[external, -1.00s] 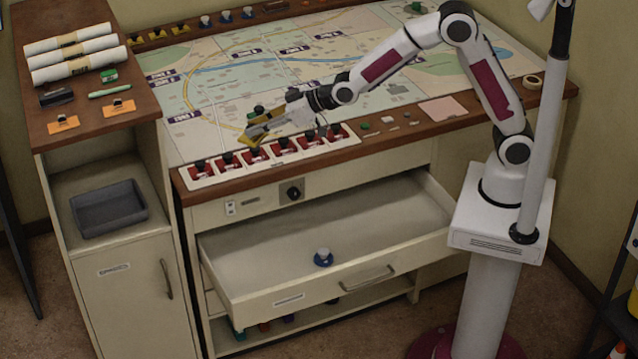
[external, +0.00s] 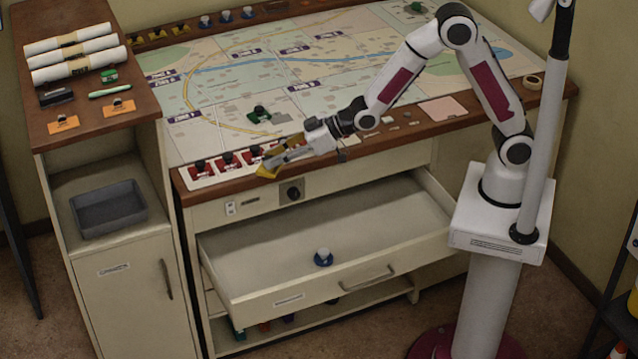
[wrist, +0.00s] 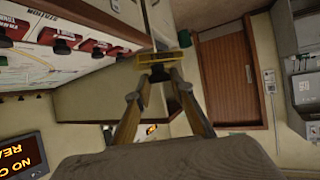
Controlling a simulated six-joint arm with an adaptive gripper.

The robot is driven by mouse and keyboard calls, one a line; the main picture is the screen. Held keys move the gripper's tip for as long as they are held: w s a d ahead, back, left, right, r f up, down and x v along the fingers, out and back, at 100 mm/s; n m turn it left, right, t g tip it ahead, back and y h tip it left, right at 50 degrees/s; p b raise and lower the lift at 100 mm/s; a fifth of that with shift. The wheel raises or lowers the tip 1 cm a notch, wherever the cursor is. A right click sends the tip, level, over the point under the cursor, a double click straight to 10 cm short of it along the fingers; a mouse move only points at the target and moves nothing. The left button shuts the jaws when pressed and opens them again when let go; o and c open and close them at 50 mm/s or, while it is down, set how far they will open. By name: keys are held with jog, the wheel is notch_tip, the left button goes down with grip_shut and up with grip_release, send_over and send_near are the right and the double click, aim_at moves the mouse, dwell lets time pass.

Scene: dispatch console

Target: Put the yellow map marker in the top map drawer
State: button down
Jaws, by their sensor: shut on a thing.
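My gripper (external: 280,160) is shut on the yellow map marker (external: 266,171) and holds it over the front edge of the console top. In the wrist view the marker's yellow base (wrist: 153,58) is beyond the fingertips (wrist: 158,78), with its dark knob between them. The top map drawer (external: 275,249) is pulled open below and in front of the gripper.
A green marker (external: 259,114) stands on the map (external: 230,75). A black knob (external: 293,193) sits on the panel above the drawer.

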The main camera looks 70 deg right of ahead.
send_over(280, 270)
notch_tip(280, 270, down, 27)
jog(key=shift+f, duration=0.2)
dwell(0.5)
jog(key=shift+f, duration=0.15)
dwell(0.4)
jog(key=shift+f, duration=2.75)
jog(key=shift+f, duration=0.1)
jog(key=shift+f, duration=2)
jog(key=shift+f, duration=0.15)
jog(key=c, duration=1.8)
grip_release()
jog(key=shift+o, duration=0.2)
